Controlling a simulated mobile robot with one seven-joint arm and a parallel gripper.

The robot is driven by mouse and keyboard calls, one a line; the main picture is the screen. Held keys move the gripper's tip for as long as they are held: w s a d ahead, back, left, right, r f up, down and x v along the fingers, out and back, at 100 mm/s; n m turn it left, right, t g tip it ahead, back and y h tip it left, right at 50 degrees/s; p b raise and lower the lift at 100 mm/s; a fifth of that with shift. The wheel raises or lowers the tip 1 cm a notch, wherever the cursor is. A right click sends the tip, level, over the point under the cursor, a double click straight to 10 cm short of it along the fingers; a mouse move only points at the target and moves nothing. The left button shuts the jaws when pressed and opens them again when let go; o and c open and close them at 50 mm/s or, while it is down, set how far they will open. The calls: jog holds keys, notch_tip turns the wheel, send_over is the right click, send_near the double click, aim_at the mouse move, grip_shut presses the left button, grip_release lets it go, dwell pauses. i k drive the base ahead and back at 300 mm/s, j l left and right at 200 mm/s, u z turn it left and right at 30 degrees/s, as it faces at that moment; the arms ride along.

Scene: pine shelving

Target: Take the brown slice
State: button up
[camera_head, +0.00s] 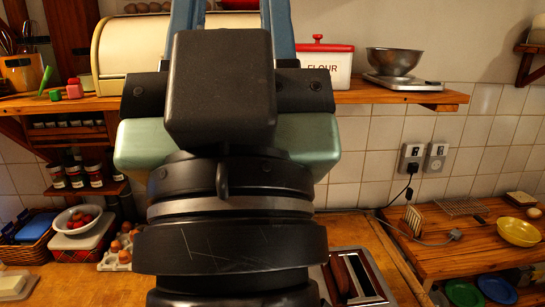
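My gripper (232,14) fills the middle of the head view, seen from behind, with its dark wrist below. Two blue-grey fingers run up and their tips are cut off by the top edge, so I cannot tell whether it is open or shut. A toaster (374,277) stands on the lower wooden counter, partly behind my wrist. A dark reddish-brown slice-like piece (340,276) shows at its top. A rack (412,218) with a pale slice-like shape stands on the right-hand wooden stand. A small brown-topped piece (521,198) lies farther right.
Above, a shelf (400,96) holds a cream bread bin (112,55), a red and white flour tin (326,62) and a metal bowl on a scale (393,62). A yellow bowl (518,232) is at right. Eggs (119,247) and a strawberry bowl (77,219) are at left.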

aim_at(338, 271)
jog(key=i+j+z, duration=0.65)
jog(key=j, duration=0.25)
